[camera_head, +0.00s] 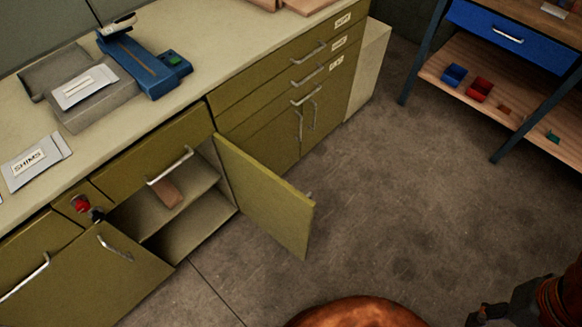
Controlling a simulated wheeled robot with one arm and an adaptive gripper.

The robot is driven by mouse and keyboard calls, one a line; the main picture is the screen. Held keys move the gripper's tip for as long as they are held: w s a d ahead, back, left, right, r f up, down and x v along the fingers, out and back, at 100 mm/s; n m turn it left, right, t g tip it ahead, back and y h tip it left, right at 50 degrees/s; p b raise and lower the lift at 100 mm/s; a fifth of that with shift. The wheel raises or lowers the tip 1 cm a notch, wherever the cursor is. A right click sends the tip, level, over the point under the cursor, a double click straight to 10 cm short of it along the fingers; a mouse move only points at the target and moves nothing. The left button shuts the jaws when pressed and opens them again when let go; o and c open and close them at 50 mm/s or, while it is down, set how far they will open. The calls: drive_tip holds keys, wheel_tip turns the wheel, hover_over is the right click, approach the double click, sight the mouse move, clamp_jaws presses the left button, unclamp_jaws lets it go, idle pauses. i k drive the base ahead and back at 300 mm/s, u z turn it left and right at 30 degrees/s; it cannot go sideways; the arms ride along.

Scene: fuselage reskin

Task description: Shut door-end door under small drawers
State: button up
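An olive cabinet door (265,195) stands swung wide open from the long bench, hinged on the right side of its compartment. The compartment shows a shelf (190,186) with a small brown block (166,192) on it. To its right, small labelled drawers (277,85) are stacked above a pair of doors (288,133) with upright handles, which look shut. Dark parts of my arm's end (510,308) show in the bottom right corner, far from the open door. The fingertips cannot be made out, and nothing held is visible.
Another olive door (85,285) is at lower left; I cannot tell whether it is fully shut. The benchtop holds a blue device (145,62) and a shims packet (35,162). A blue-drawered workbench (510,38) stands upper right. The floor (400,200) between is clear.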

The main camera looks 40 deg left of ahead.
sight(286, 213)
drive_tip(key=i, duration=2)
drive_tip(key=u, duration=4.05)
drive_tip(key=k, duration=0.4)
drive_tip(key=z, duration=0.55)
drive_tip(key=i, duration=0.35)
drive_tip(key=u, duration=1.35)
